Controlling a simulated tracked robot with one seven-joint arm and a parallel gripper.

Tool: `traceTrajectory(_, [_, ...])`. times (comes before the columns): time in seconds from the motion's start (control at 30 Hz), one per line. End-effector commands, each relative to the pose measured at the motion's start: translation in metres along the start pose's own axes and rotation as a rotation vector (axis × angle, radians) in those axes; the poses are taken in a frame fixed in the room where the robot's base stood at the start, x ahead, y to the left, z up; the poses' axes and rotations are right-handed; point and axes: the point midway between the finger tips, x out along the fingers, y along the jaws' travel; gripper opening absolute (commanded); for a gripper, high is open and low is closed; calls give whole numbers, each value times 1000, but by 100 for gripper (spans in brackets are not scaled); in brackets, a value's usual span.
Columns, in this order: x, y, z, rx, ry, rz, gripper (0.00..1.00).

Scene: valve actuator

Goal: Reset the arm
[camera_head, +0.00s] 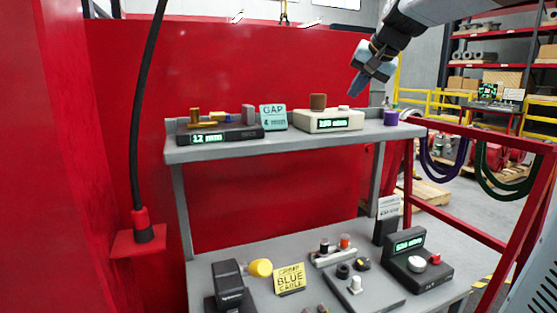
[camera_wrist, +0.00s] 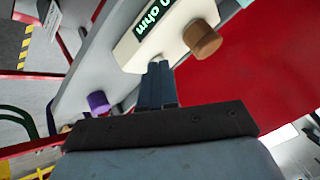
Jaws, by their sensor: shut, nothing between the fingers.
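My gripper (camera_head: 355,88) hangs at the upper right in the head view, above the right end of the grey upper shelf (camera_head: 290,144). My arm reaches in from the top right corner. In the wrist view my gripper's fingers (camera_wrist: 158,72) are together and hold nothing. Their tips overlap the edge of the cream meter (camera_wrist: 130,50) in that view; I cannot tell whether they touch it. The cream meter also shows in the head view (camera_head: 328,125), with a green display and a brown knob (camera_head: 318,101) on top.
A purple cylinder (camera_head: 391,117) stands at the shelf's right end. A dark meter (camera_head: 220,137) and a teal sign (camera_head: 273,117) stand to the left. Below are a yellow sign (camera_head: 289,279) and another dark meter (camera_head: 418,264). A red frame with hanging cables (camera_head: 437,167) stands right.

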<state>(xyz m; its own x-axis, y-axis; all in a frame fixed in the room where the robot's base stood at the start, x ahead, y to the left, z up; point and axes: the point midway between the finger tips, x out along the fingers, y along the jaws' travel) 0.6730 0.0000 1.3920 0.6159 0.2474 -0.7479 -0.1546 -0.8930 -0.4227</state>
Motion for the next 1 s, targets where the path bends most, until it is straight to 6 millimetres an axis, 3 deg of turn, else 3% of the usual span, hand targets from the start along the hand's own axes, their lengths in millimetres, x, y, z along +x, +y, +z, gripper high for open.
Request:
traceTrajectory(0.03, [-6, 7, 23, -20, -9, 15, 0])
traceTrajectory(0.23, [-17, 36, 107, -106, -47, 84, 0])
traceTrajectory(0.6, [-19, 101, 263, -286, -114, 219, 0])
traceTrajectory(0.8, [-14, 128, 315, -352, -137, 270, 0])
traceTrajectory(1.0, [-12, 136, 330, -372, -145, 286, 0])
